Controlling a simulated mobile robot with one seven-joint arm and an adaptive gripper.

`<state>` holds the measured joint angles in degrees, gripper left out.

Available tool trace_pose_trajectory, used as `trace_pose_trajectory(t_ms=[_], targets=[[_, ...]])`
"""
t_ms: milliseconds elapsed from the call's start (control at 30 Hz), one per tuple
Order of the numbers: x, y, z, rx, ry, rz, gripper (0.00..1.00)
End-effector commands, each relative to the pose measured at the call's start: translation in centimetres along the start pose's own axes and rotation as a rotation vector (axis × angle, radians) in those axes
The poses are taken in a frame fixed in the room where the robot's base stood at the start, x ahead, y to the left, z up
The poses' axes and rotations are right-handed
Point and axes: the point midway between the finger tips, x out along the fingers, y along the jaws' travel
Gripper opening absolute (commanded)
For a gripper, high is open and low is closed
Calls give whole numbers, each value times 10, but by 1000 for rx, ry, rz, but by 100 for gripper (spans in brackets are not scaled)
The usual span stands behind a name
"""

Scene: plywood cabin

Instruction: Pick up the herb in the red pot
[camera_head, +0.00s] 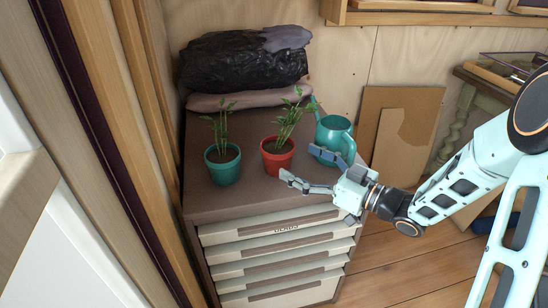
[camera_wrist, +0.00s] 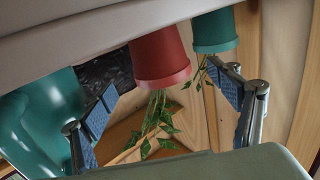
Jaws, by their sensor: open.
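The herb in the red pot (camera_head: 277,157) stands upright on the brown top of a drawer cabinet (camera_head: 240,203), in the middle. Its thin green stems (camera_head: 290,118) rise above the rim. The wrist view is upside down and shows the red pot (camera_wrist: 160,60) between the fingers, farther off, with its leaves (camera_wrist: 155,125) hanging downward in the picture. My gripper (camera_head: 296,165) is open and empty, to the right of the red pot and near its front side. A gap to the pot seems to remain; the head view does not show clearly how wide.
A teal pot with a herb (camera_head: 222,168) stands left of the red pot. A teal watering can (camera_head: 335,138) stands close on the right, just behind my gripper. A black bag (camera_head: 245,62) lies on a flat brownish sack (camera_head: 240,101) at the back. The cabinet top's front is clear.

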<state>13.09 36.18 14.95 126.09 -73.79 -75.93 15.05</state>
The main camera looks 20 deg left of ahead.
Motion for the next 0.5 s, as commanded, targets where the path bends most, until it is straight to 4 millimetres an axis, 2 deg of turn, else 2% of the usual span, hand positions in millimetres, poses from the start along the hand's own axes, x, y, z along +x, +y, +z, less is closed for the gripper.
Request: trace_pose_trajectory(t_ms=[367, 500], targets=[[32, -1, 2, 1, 1, -4, 82], [53, -2, 4, -1, 2, -6, 82]])
